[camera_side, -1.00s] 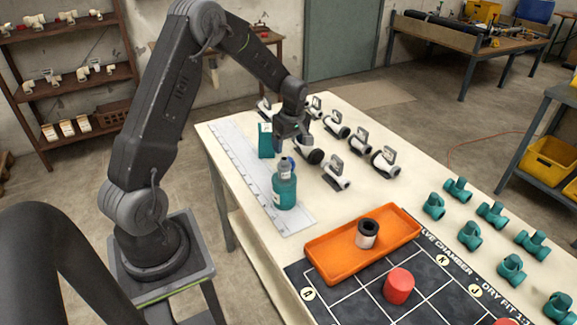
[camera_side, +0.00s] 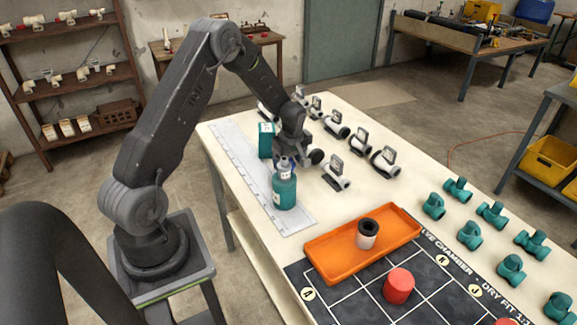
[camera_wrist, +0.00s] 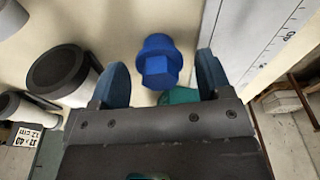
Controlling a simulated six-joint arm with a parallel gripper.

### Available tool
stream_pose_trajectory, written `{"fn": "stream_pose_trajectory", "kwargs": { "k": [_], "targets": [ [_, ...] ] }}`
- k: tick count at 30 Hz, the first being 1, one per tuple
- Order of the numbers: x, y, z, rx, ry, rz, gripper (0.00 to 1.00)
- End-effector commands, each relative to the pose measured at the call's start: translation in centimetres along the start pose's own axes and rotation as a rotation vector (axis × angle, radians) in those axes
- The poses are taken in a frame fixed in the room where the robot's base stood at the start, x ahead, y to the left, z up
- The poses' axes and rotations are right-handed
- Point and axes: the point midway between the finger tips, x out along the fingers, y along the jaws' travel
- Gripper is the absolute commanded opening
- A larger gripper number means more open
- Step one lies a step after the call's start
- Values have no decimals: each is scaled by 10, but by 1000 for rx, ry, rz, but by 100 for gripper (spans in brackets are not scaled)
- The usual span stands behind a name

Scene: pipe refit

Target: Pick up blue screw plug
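The blue screw plug (camera_wrist: 160,62), with a hexagonal head, shows between the two dark blue fingers of my gripper (camera_wrist: 161,66) in the wrist view. The fingers are spread, with a gap on each side of the plug. In the side view my gripper (camera_side: 287,156) is low over the table, behind the teal bottle. The plug is mostly hidden there by the gripper and the bottle.
A teal bottle (camera_side: 284,189) stands close in front of my gripper. A teal box (camera_side: 266,141) stands to its left, and grey-white valves (camera_side: 336,175) stand to its right. An orange tray (camera_side: 330,256) holds a white and black part.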

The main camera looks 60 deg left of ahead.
Motion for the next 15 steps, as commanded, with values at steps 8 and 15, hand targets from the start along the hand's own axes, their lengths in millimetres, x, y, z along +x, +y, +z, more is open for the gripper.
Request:
{"fn": "stream_pose_trajectory", "kwargs": {
  "k": [8, 15],
  "targets": [
    [0, 0, 0, 0, 0, 0, 45],
    [0, 0, 0, 0, 0, 0, 25]
  ]
}}
